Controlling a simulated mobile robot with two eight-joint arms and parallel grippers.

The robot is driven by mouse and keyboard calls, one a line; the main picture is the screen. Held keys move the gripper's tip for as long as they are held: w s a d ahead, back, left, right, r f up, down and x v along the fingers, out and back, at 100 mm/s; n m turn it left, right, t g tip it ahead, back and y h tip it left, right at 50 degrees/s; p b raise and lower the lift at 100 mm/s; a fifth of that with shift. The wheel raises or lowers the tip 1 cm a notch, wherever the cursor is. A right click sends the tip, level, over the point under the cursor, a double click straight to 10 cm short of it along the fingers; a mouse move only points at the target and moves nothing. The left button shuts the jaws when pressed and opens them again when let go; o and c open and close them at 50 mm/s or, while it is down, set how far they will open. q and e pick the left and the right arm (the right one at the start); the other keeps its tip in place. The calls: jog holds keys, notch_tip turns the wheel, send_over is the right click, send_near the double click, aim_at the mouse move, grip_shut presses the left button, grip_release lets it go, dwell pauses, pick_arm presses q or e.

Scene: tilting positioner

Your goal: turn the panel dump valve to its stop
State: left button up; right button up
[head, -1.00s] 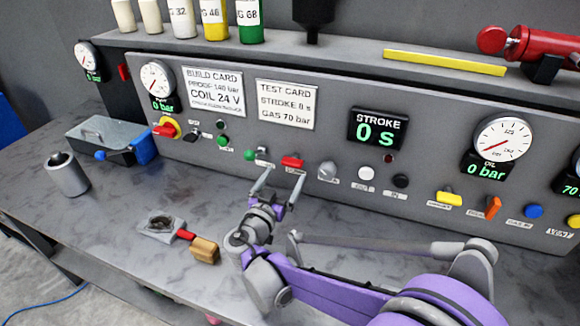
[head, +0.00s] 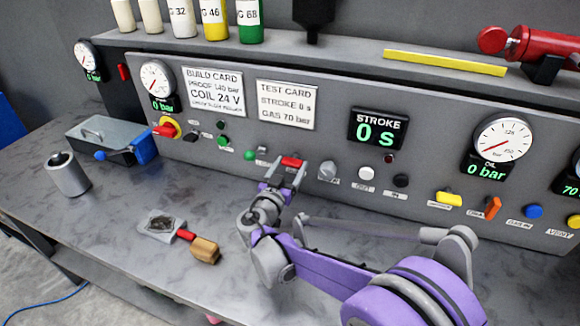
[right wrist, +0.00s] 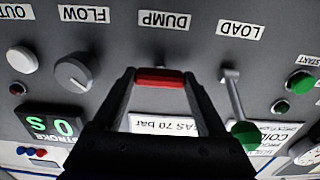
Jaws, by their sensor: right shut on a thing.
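The dump valve has a red bar handle (head: 291,162), which lies roughly level on the sloped grey panel (head: 340,140). In the right wrist view the red handle (right wrist: 159,76) shows under the upside-down DUMP label (right wrist: 163,20). My right gripper (head: 286,168) is shut on this handle, with one finger at each end of the bar. Its fingers also show in the right wrist view (right wrist: 158,82), on either side of the red bar. The stroke display (head: 377,130) reads 0 s. My left gripper is in neither view.
The load lever with its green knob (right wrist: 245,132) stands close beside my right gripper. A grey flow knob (head: 327,171) is on the other side. A wooden-handled tool (head: 205,250) and a metal cylinder (head: 67,174) are on the bench (head: 120,215).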

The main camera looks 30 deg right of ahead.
jog(key=c, duration=0.4)
jog(key=n, duration=0.3)
jog(key=shift+n, duration=0.4)
jog(key=n, duration=0.4)
jog(key=shift+n, duration=0.3)
jog(key=n, duration=0.5)
jog(key=shift+n+b, duration=0.35)
jog(key=shift+n, duration=1.95)
